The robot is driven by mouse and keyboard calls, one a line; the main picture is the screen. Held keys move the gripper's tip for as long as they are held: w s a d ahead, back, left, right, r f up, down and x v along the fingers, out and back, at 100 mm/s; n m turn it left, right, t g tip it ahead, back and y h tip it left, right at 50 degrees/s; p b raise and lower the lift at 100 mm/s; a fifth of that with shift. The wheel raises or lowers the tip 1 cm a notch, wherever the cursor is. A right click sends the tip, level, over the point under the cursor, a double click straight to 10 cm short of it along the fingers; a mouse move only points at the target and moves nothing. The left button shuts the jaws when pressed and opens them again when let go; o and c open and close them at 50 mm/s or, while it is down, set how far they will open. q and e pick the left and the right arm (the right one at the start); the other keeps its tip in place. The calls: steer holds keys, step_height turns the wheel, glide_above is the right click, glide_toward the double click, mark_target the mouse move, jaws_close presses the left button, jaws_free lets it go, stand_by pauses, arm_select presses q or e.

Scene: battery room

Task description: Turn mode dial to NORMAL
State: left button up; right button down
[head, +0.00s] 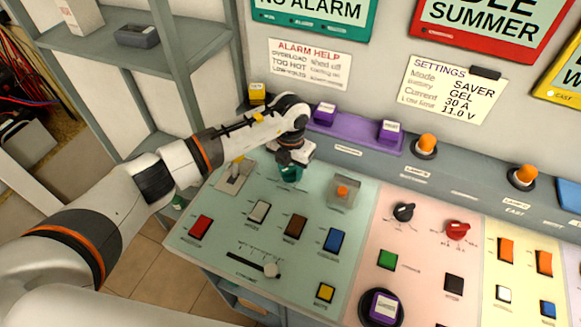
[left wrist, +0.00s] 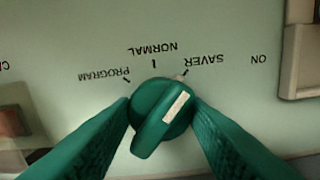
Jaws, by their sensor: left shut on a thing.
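The green mode dial (left wrist: 150,133) sits on the pale green panel in the left wrist view. Its white pointer strip slants up and right, toward the SAVER mark. The labels appear upside down: PROGRAM at left, NORMAL at middle, SAVER at right. My left gripper (left wrist: 162,112) is shut on the dial, one green finger on each side. In the head view my left gripper (head: 290,172) reaches down to the panel's upper part and hides the dial. My right gripper is not in view.
Near the gripper are a grey-plated toggle (head: 234,178) and an orange button under a clear cover (head: 342,192). Purple blocks (head: 325,113) stand on the ledge behind. A settings note (head: 452,88) on the wall reads Mode SAVER. Shelves (head: 130,45) stand at left.

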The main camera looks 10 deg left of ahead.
mark_target(290, 167)
arm_select(q)
steer(key=n+b, duration=0.1)
steer(key=n, duration=0.2)
steer(key=shift+n, duration=0.4)
steer(key=n, duration=0.4)
steer(key=shift+r, duration=0.1)
steer(key=shift+w+n, duration=0.1)
steer(key=shift+n, duration=0.2)
steer(key=o, duration=1)
step_height(290, 167, up, 12)
steer(key=b, duration=0.4)
